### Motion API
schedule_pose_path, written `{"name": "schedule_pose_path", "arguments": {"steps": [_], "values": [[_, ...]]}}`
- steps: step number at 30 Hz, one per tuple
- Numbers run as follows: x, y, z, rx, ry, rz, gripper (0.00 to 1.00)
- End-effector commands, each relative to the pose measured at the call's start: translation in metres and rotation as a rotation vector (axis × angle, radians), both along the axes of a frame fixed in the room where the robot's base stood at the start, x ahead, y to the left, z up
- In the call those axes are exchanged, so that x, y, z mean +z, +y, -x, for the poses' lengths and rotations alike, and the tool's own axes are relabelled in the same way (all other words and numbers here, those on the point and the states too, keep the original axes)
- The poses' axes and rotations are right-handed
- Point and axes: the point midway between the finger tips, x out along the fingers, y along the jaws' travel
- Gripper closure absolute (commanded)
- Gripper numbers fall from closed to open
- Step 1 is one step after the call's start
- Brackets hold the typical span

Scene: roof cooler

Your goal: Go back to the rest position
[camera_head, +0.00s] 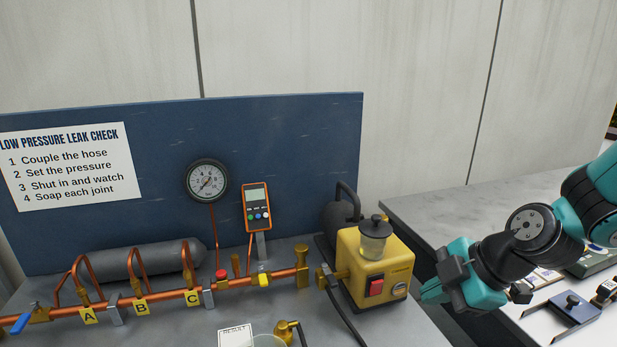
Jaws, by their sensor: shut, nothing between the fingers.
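My gripper (432,292) is at the right of the head view, at the end of my teal and black arm. Its teal fingers are shut with nothing between them. They point left, just right of the yellow pump (375,268), over the gap between the two benches. I cannot tell the exact distance between the fingers and the pump.
A copper pipe (235,287) with joints tagged A, B and C runs along the left bench. A blue panel (300,150) carries a gauge (207,181) and an orange meter (257,207). The right bench (430,208) holds a dark block (574,308). Its back left is clear.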

Motion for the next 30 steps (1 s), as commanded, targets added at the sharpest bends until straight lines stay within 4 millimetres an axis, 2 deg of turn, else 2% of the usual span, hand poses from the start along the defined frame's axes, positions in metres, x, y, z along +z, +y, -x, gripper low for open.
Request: {"name": "schedule_pose_path", "arguments": {"steps": [3, 9, 16, 21, 30], "values": [[0.026, 0.029, 0.022, -0.095, 0.151, -0.053, 1.00], [0.066, 0.066, 0.077, -0.366, 0.461, -0.086, 1.00], [0.095, 0.079, 0.131, -0.685, 0.687, -0.055, 1.00], [0.103, 0.080, 0.148, -0.805, 0.746, -0.042, 1.00], [0.104, 0.080, 0.149, -0.817, 0.752, -0.040, 1.00]]}}
